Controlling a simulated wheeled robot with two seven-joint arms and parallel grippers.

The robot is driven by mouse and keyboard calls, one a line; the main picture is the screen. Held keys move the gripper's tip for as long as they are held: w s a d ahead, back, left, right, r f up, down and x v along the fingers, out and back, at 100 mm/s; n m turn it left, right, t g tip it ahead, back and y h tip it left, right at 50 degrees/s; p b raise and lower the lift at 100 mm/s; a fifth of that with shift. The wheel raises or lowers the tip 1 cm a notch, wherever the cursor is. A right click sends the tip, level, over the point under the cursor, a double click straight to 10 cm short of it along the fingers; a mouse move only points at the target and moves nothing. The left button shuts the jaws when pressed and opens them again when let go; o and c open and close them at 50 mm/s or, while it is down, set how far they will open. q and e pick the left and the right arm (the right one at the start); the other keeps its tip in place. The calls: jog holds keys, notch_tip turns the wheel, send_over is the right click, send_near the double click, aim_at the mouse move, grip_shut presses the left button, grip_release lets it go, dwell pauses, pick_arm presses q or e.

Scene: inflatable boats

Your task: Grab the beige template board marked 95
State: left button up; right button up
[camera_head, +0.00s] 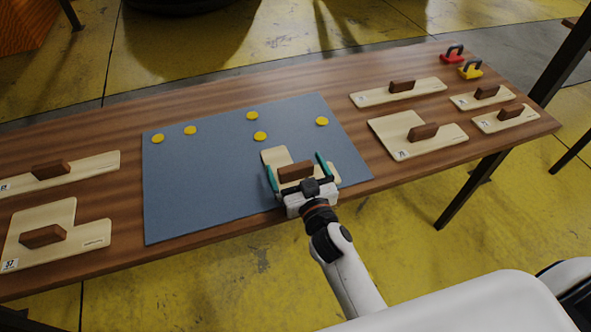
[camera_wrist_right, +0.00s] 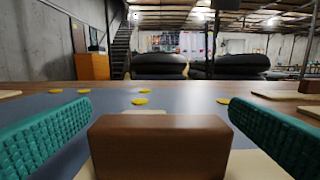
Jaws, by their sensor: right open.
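A beige template board (camera_head: 274,156) with a brown block handle (camera_head: 296,171) lies on the blue-grey mat near its front right edge. Its marking is hidden or unreadable, so I cannot tell whether it says 95. My right gripper (camera_head: 295,165) is open, with one teal finger on each side of that handle. In the right wrist view the handle (camera_wrist_right: 160,148) stands between the spread fingers, with a gap at each side, and part of the board (camera_wrist_right: 262,166) shows below. My left gripper is out of view.
Other beige boards with brown handles lie at left (camera_head: 75,165) (camera_head: 60,217) and right (camera_head: 370,97) (camera_head: 390,130) (camera_head: 465,101) (camera_head: 490,124). Several yellow discs (camera_head: 252,115) lie on the mat (camera_head: 200,205). A red tool (camera_head: 453,57) and a yellow tool (camera_head: 470,72) sit at the far right corner.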

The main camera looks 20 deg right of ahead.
jog(key=shift+w, duration=0.9)
jog(key=c, duration=1.1)
